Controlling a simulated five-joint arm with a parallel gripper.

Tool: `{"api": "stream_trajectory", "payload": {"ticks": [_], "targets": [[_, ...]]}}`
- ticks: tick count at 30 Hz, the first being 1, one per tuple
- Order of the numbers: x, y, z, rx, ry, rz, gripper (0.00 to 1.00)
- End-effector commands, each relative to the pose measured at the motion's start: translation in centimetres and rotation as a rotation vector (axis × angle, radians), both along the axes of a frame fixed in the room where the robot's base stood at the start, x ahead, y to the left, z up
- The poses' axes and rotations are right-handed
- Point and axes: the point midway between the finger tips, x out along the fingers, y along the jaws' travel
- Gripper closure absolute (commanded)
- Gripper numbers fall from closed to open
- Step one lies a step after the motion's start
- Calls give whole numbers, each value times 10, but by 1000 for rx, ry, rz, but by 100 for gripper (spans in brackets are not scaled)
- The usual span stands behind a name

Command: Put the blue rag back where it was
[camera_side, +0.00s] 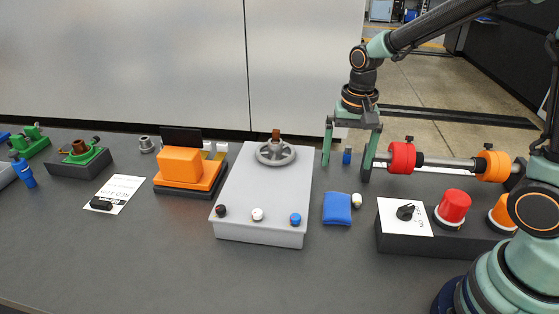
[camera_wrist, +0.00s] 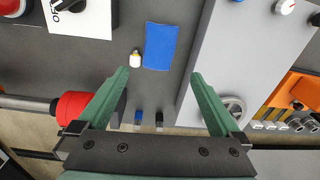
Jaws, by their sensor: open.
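The blue rag (camera_side: 337,209) lies flat on the dark table, just right of the grey box in the side view. In the wrist view the blue rag (camera_wrist: 160,46) shows whole, beyond my fingertips. My gripper (camera_side: 346,170) is open and empty, with its fingers pointing down, above the table and behind the rag. In the wrist view my gripper (camera_wrist: 158,75) has its two green fingers wide apart, with nothing between them. The rag is apart from both fingers.
A small white bottle (camera_side: 356,200) stands close beside the rag. The grey box (camera_side: 262,200) with a handwheel (camera_side: 275,153) is to the left. A dark control box (camera_side: 405,240) and a rod with a red collar (camera_side: 402,157) are to the right. The table front is clear.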

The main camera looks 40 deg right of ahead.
Motion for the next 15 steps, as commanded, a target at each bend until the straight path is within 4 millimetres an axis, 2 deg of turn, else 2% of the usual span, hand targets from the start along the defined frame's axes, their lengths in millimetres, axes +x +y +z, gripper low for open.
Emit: {"api": "stream_trajectory", "payload": {"ticks": [6,12,15], "targets": [[-24,2,53,-29,-154,227,0],[-54,4,87,-89,-292,453,0],[-67,5,97,-124,-349,551,0]]}}
